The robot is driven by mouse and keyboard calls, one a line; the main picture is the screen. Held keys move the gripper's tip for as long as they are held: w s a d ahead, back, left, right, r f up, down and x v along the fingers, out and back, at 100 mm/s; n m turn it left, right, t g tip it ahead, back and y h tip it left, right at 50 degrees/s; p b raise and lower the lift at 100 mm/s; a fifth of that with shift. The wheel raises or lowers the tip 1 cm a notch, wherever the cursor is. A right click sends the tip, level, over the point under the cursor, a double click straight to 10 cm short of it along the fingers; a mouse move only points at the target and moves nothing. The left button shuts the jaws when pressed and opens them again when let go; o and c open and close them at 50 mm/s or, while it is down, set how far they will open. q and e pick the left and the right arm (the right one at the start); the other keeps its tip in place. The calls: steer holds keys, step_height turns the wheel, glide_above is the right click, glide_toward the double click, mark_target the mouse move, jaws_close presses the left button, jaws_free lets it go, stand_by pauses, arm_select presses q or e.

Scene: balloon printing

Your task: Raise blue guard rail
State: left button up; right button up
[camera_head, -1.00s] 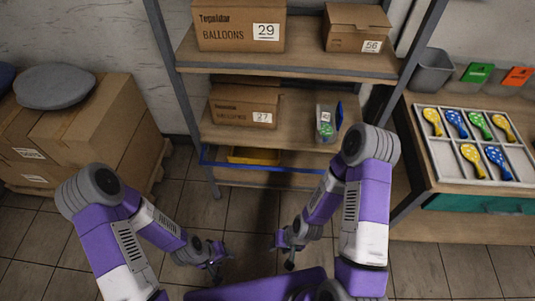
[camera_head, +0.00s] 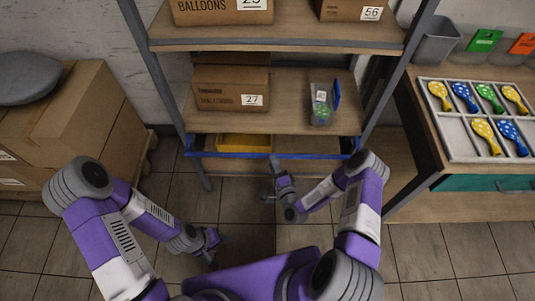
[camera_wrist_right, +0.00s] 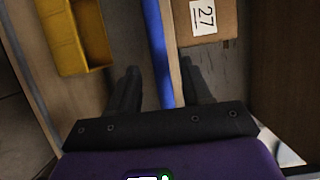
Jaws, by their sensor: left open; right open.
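The blue guard rail (camera_head: 318,156) runs level across the front of the lower shelf in the head view. It also shows as an upright blue strip in the right wrist view (camera_wrist_right: 157,45). My right gripper (camera_head: 274,168) is at the rail's middle, in front of the shelf. In the right wrist view, my right gripper (camera_wrist_right: 160,80) is open, with the rail lined up between its two dark fingers. I cannot tell if they touch it. My left gripper (camera_head: 212,246) is open and empty, low over the floor and away from the rail.
A yellow bin (camera_head: 243,142) sits behind the rail, left of my right gripper. A box marked 27 (camera_head: 232,88) and a clear container (camera_head: 322,103) stand on the shelf above. Cardboard boxes (camera_head: 85,120) are at left; a table with balloon trays (camera_head: 450,150) is at right.

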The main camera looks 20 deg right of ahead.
steer(key=w+b, duration=0.1)
steer(key=w, duration=0.5)
steer(key=shift+w+a+b, duration=0.35)
steer(key=shift+w+a, duration=0.05)
steer(key=shift+a, duration=0.05)
jaws_close()
